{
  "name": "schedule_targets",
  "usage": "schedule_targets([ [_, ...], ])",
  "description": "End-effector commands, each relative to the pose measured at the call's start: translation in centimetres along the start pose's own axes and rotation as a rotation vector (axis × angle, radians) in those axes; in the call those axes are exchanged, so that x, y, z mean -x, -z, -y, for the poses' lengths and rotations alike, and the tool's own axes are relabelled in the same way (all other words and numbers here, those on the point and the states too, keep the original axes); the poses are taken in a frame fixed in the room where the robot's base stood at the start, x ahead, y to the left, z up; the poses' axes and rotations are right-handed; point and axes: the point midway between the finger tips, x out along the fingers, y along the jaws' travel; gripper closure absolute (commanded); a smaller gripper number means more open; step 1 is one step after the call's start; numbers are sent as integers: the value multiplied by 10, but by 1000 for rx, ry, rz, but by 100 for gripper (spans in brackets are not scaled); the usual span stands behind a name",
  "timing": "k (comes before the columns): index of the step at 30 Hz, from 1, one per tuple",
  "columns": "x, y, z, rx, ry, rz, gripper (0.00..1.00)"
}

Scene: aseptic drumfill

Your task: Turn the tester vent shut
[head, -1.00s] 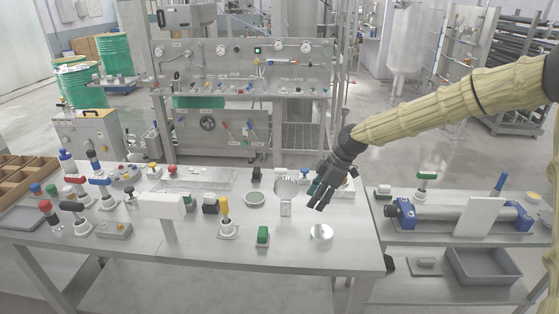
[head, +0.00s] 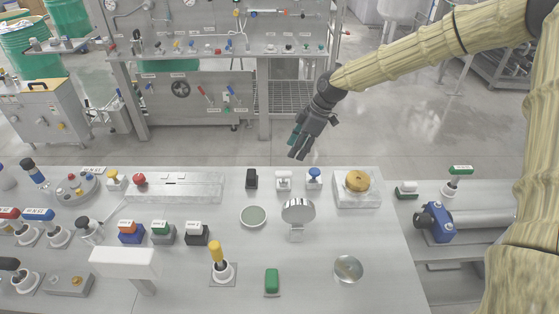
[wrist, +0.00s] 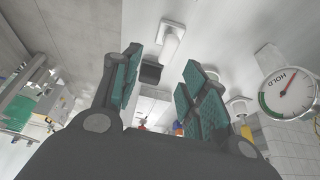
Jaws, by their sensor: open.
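No label that I can read marks the tester vent, so I cannot tell which control it is. Behind a round gauge (head: 298,211) stand a black switch (head: 252,178), a white-handled valve (head: 284,180) and a blue-knobbed valve (head: 314,177). The gauge face (wrist: 288,95), with a HOLD marking and a red needle, shows at the right in the wrist view. My gripper (head: 298,147) is open and empty, above the bench's far edge near these controls. Its teal-padded fingers (wrist: 160,78) are apart in the wrist view, with a white handle (wrist: 172,40) beyond them.
A brass knob on a clear block (head: 357,181) stands right of the blue valve. A yellow-handled valve (head: 218,260), a green block (head: 272,281) and a round glass-like disc (head: 348,269) stand nearer on the bench. Several coloured switches crowd the left.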

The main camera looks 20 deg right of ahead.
Motion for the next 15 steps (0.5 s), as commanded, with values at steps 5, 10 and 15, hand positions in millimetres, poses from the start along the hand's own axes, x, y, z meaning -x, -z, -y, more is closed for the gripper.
schedule_targets([
  [5, -7, 0, 9, 3, -4, -1, 56],
  [10, -32, 1, 3, 1, 2, 1, 56],
  [15, -59, 1, -5, -1, 11, 4, 56],
])
